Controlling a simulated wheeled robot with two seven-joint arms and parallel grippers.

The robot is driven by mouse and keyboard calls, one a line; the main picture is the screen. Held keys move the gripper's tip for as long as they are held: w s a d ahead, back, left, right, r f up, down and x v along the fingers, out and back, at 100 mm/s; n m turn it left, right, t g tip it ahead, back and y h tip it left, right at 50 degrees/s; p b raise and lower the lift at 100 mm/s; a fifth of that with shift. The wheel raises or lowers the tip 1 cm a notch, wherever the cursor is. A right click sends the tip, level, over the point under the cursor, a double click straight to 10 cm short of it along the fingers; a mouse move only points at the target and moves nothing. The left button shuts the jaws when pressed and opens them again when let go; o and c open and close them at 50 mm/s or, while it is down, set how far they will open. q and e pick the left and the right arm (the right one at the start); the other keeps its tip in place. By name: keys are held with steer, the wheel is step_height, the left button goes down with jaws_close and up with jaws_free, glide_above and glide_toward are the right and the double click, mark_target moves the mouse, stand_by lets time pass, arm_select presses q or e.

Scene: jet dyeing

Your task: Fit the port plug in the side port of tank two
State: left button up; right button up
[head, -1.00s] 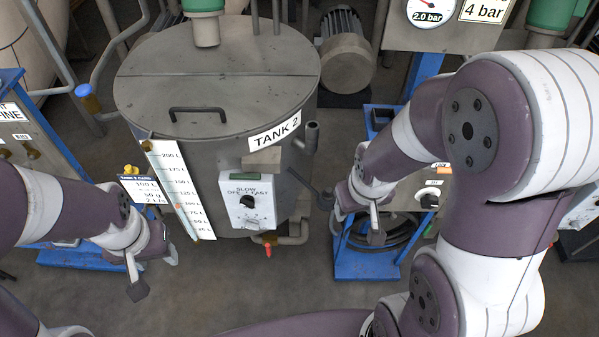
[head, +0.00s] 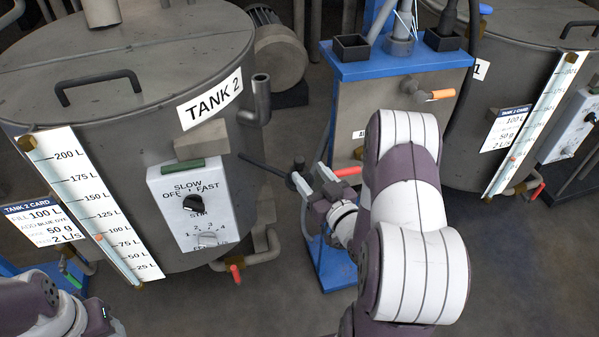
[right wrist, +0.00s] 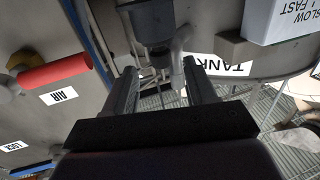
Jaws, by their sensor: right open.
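Tank two (head: 110,150) stands at the left in the head view, with its name label on the side. A grey upturned elbow pipe (head: 261,98) juts from its right side; I take this as the side port. A dark rod below it ends in a dark rounded piece (head: 294,180); I cannot tell if this is the port plug. My right gripper (head: 312,176) is open beside that piece. In the right wrist view its fingers (right wrist: 164,92) are apart, with a dark cylinder (right wrist: 152,25) beyond them. My left gripper (head: 100,318) is cut off at the lower left; its fingers are hidden.
A blue-framed unit (head: 395,66) with a red handle (head: 347,172) and an orange one (head: 441,94) stands behind my right arm. A white control box (head: 198,222) is on tank two. Another tank (head: 500,85) is at the right. Floor is clear in front.

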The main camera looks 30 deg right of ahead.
mark_target(302, 165)
steer(key=w, duration=0.5)
steer(key=shift+w+a+r+b, duration=0.1)
steer(key=shift+w+b, duration=0.25)
jaws_close()
